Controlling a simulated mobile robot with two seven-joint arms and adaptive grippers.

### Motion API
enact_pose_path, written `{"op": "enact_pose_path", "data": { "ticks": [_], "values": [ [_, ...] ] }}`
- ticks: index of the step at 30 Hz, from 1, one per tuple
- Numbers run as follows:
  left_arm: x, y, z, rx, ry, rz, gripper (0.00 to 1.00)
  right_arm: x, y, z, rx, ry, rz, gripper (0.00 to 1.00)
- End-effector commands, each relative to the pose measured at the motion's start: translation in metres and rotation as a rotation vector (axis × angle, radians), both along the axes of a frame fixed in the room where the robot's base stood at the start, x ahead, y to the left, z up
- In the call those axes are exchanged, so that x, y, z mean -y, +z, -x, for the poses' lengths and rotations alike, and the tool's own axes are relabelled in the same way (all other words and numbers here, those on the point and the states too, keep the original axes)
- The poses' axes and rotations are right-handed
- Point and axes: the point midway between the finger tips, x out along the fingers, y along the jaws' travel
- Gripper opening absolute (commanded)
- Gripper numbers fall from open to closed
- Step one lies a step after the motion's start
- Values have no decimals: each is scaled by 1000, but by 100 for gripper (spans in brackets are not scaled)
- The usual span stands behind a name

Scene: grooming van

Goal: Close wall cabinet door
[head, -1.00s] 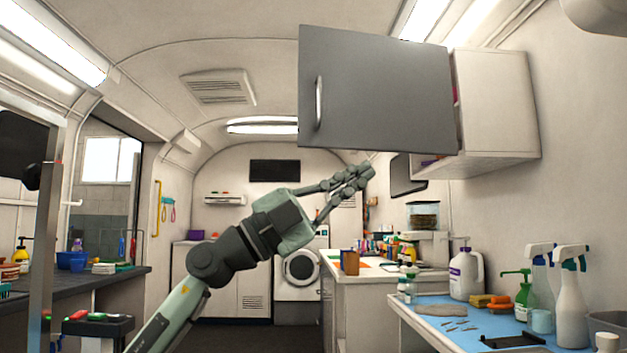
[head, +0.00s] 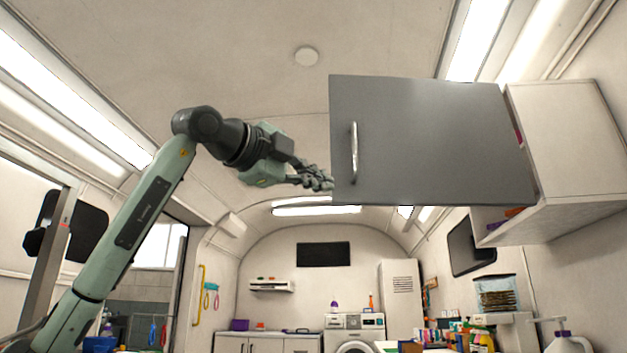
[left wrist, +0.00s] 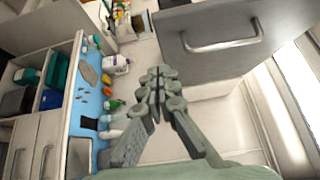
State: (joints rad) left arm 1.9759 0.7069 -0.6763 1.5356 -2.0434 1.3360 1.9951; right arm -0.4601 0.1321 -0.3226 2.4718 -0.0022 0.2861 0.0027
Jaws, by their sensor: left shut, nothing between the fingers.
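The grey wall cabinet door (head: 435,140) stands wide open, swung out to the left of the white cabinet body (head: 572,150) in the head view. A silver bar handle (head: 354,152) is near its free edge. My left gripper (head: 326,183) is shut and empty, at the door's free edge near its lower left corner; I cannot tell whether it touches. In the left wrist view, the gripper fingertips (left wrist: 162,80) show below and left of the door (left wrist: 225,45) and its handle (left wrist: 222,38). My right gripper is in neither view.
A blue-topped counter (left wrist: 75,105) with bottles and tools lies below in the left wrist view. A washing machine (head: 355,340) and white cabinets (head: 268,344) stand at the back. The space left of the door, below the ceiling, is clear apart from my arm.

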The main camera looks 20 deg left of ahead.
Motion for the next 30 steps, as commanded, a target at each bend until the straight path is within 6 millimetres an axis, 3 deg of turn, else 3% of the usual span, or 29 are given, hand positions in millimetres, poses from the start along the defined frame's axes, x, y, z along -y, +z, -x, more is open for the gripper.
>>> {"op": "enact_pose_path", "data": {
  "ticks": [8,13,19,30],
  "values": [
    [21,0,-57,-3,-3,-1,0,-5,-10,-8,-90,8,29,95],
    [7,0,-79,-2,0,0,0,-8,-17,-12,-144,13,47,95],
    [2,-1,-89,-1,-2,-1,0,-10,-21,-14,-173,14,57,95],
    [2,0,-90,1,-3,-2,0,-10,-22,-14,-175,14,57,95]
  ]
}}
